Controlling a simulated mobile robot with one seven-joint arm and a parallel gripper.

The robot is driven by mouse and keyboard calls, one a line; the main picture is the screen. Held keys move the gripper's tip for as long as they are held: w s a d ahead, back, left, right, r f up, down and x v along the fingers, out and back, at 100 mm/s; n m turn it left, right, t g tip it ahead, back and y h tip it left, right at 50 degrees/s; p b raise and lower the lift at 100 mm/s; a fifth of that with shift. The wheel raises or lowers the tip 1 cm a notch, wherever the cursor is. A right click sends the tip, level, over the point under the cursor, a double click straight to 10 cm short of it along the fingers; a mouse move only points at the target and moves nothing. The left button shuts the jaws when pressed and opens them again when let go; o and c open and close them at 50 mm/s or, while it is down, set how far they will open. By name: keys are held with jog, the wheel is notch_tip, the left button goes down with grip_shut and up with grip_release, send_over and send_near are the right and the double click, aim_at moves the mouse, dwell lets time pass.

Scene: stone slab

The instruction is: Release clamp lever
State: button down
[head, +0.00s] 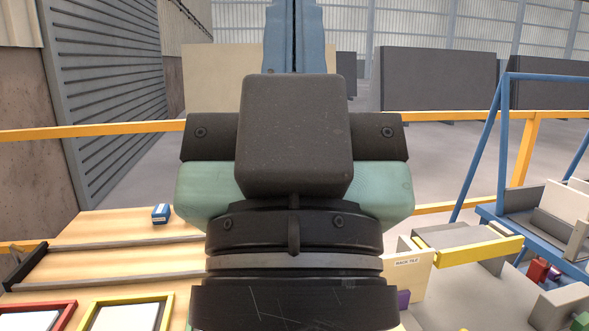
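No clamp lever can be made out in the head view; my arm fills the middle and may hide it. The dark wrist and green hand of my arm stand upright in the centre. Two blue-grey finger-like parts of my gripper (293,35) rise behind the black block, close together with a narrow dark line between them. Their tips run out of the top of the picture, so whether anything is between them is hidden.
A wooden bench (120,226) at lower left carries a small blue block (161,213), dark rails (110,247) and a yellow-framed tray (125,299). A yellow-edged ledge (470,251) and blue frame (483,150) stand right. A yellow rail (90,131) crosses behind. Dark slabs (438,78) stand beyond.

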notch_tip(320, 180, up, 18)
jog(key=p, duration=1.5)
jog(key=shift+f, duration=0.2)
